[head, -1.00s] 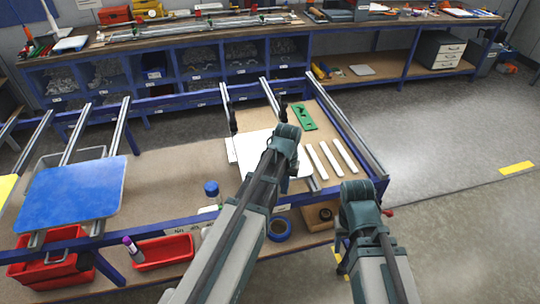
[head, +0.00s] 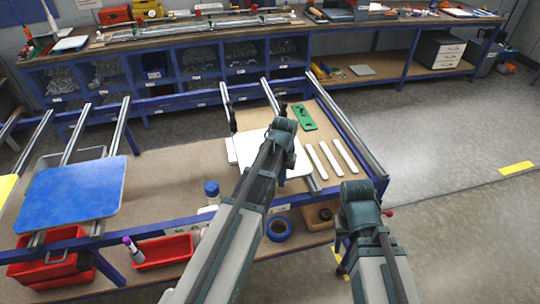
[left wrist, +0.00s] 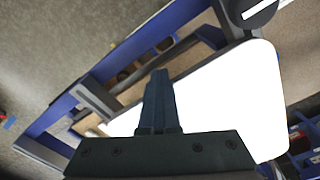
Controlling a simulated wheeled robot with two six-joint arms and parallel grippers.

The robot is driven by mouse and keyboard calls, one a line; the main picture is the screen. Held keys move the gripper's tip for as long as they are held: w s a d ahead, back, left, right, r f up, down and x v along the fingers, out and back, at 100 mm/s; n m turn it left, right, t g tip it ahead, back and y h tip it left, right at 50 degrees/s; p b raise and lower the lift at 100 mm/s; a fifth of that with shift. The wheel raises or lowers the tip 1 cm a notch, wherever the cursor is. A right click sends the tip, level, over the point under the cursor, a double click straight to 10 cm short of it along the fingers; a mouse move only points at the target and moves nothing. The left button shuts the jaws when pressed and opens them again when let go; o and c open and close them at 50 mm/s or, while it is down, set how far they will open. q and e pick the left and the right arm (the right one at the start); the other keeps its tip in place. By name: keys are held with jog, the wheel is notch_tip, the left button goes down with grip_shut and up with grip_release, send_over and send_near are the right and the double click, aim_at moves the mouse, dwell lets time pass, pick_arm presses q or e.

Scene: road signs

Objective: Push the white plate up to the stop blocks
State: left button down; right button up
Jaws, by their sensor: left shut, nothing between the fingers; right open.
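The white plate (head: 252,147) lies flat on two metal rails over the workbench in the head view. My left arm covers part of it. Two small dark stop blocks, the left one (head: 233,121) and the right one (head: 283,108), stand on the rails beyond the plate's far edge. The left block appears close to the plate. My left gripper (left wrist: 160,80) is shut and empty. In the left wrist view its fingers overlap the bright plate (left wrist: 245,95); contact cannot be told. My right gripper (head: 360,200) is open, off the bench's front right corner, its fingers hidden.
White strips (head: 331,160) and a green part (head: 304,118) lie right of the plate. A blue plate (head: 70,190) rests on rails at the left. A blue-capped bottle (head: 211,190) stands near the bench front. Red bins (head: 163,251) sit below.

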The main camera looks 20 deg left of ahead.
pick_arm(q)
jog(key=shift+w+a, duration=0.45)
jog(key=shift+w, duration=0.2)
jog(key=shift+w+a, duration=0.4)
jog(key=shift+w, duration=0.2)
notch_tip(320, 180, up, 8)
jog(key=s+d+p, duration=0.1)
jog(key=s+p, duration=0.1)
jog(key=p, duration=0.6)
jog(key=shift+s+d, duration=0.3)
jog(key=shift+d, duration=0.1)
dwell(0.3)
